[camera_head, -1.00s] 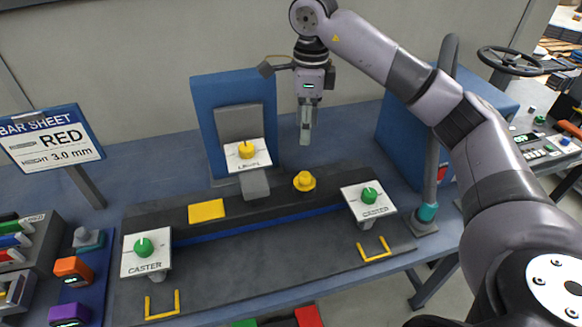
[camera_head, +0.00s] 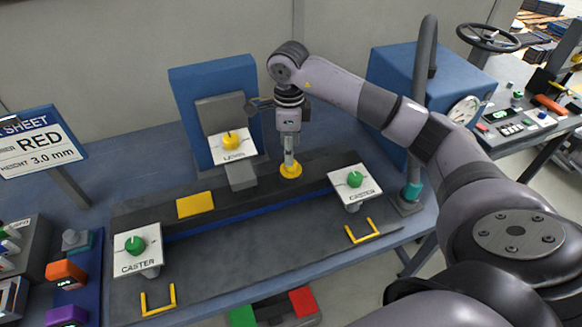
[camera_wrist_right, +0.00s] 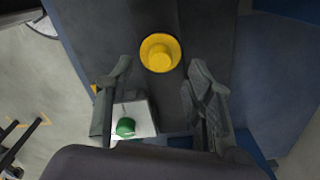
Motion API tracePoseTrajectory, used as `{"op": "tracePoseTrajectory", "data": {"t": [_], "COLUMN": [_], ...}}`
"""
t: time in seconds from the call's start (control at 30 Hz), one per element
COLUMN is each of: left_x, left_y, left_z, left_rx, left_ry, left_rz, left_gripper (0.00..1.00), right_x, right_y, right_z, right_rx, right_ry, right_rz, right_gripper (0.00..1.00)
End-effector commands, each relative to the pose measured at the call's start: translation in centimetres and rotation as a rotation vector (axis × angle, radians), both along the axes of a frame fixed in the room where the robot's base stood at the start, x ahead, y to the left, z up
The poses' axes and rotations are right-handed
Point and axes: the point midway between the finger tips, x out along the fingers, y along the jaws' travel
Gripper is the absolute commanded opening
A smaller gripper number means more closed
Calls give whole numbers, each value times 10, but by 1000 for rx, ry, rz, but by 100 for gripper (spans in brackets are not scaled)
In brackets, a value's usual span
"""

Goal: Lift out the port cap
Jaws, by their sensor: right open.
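The port cap (camera_head: 291,172) is a round yellow cap with a wide rim, seated on the dark rail in the middle of the bench. In the right wrist view the cap (camera_wrist_right: 160,54) shows as a yellow disc with a raised knob. My right gripper (camera_head: 289,160) points down over the cap and hides part of it in the head view. In the wrist view its two fingers (camera_wrist_right: 160,72) are spread apart, with the cap lying between and just beyond their tips. I cannot tell whether they touch it. My left gripper is not in view.
White caster plates with green knobs stand left (camera_head: 137,248) and right (camera_head: 355,183) of the rail. A plate with a yellow knob (camera_head: 231,144) stands left of the cap. A flat yellow pad (camera_head: 195,204) lies on the rail. Blue housings (camera_head: 215,105) rise behind.

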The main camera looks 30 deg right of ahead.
Motion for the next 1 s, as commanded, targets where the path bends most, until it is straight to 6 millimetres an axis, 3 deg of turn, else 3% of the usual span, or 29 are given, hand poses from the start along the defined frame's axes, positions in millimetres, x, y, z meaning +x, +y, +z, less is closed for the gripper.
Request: {"op": "tracePoseTrajectory", "data": {"t": [0.2,0.33,0.63,1.0], "left_x": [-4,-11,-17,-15], "left_y": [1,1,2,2], "left_z": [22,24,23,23], "left_rx": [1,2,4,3], "left_ry": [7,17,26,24], "left_rz": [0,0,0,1], "left_gripper": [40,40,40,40], "right_x": [0,0,1,1], "right_y": [0,-1,0,-1], "right_z": [-27,-45,-50,-50], "right_rx": [1,0,1,0], "right_ry": [5,4,-1,0], "right_rz": [0,0,1,1], "right_gripper": [48,48,47,23]}}
